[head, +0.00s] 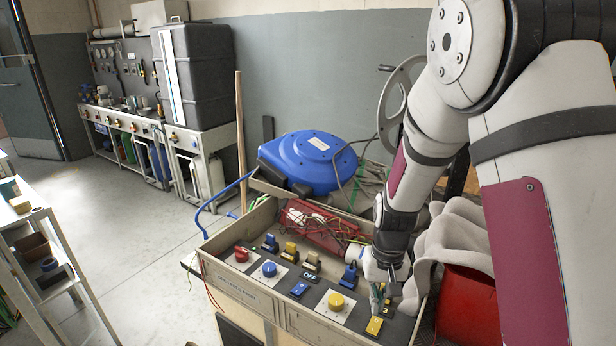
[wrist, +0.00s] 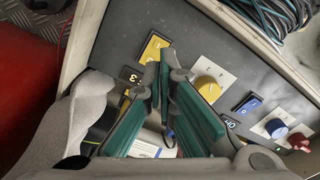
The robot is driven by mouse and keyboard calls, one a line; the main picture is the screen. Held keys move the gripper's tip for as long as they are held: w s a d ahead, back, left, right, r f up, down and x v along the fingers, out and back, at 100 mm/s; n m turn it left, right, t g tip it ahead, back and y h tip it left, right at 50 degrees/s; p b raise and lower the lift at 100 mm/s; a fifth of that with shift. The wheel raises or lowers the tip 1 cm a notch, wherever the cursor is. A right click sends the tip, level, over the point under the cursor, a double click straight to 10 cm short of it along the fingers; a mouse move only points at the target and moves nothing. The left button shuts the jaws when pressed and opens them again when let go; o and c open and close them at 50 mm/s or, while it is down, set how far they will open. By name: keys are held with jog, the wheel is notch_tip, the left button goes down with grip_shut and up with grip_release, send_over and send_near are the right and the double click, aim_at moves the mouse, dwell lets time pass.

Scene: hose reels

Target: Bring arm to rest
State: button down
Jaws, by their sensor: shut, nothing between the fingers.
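My gripper (head: 378,305) hangs at the end of my arm over the right part of the control panel (head: 262,286). In the wrist view its green-padded fingers (wrist: 165,75) are together with nothing between them. The fingertips are close to a yellow rocker switch (head: 374,326), which also shows in the wrist view (wrist: 155,47); I cannot tell whether they touch it. A yellow knob (head: 336,302) is just left of my gripper in the head view. My arm reaches down from the upper right.
The panel also carries a blue switch (head: 300,289), a blue knob (head: 269,269) and a red knob (head: 241,254). Grey cloth (head: 455,240) and a red container (head: 465,310) are close on the right. A blue hose reel (head: 306,160) stands behind. Open floor lies left.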

jog(key=s+r+n+t+p, duration=0.1)
jog(key=s+r, duration=0.7)
jog(key=r, duration=0.4)
jog(key=s+r+t+p, duration=0.1)
jog(key=s+r+t, duration=0.1)
jog(key=s+r, duration=0.8)
jog(key=s+r+t, duration=0.1)
jog(key=s+r, duration=0.4)
jog(key=s, duration=0.2)
jog(key=shift+d+r, duration=0.15)
jog(key=shift+d, duration=0.1)
